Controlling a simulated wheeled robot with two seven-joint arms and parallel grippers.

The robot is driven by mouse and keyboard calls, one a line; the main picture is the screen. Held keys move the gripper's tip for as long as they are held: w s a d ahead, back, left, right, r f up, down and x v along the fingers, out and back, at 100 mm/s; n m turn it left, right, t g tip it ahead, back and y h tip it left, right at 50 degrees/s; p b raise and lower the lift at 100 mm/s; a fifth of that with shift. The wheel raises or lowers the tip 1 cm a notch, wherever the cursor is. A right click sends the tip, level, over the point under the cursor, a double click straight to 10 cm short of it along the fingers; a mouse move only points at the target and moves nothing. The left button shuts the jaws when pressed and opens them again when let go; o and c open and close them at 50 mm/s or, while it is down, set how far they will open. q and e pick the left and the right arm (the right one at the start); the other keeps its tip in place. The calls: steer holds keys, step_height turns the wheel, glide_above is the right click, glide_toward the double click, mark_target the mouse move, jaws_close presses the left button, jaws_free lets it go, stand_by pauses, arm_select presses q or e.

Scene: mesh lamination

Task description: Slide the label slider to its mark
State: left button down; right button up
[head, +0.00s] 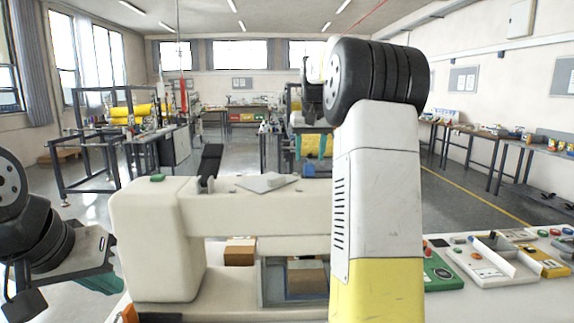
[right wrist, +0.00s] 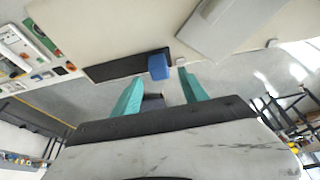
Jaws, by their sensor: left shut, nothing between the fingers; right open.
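The label slider appears to be a small blue block (right wrist: 158,66) on a dark strip (right wrist: 115,69) along the pale machine's top in the right wrist view. It also shows in the head view (head: 308,171), below my right gripper (head: 311,146). My right gripper is open in the right wrist view (right wrist: 161,92), with its teal fingers apart and the block just beyond and between their tips. I cannot tell whether they touch it. A small pale tab (right wrist: 181,62) sits at the strip's end; I cannot tell if it is the mark. My left gripper (head: 103,283) is shut and empty at lower left.
The pale machine (head: 155,235) spans the front, with a grey plate (head: 267,182), a black lever (head: 209,163) and a green button (head: 157,178) on top. A control panel (head: 482,262) lies at right. My raised right arm hides part of the machine.

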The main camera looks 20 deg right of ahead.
mark_target(309, 164)
steer(key=shift+x, duration=2.25)
jaws_close()
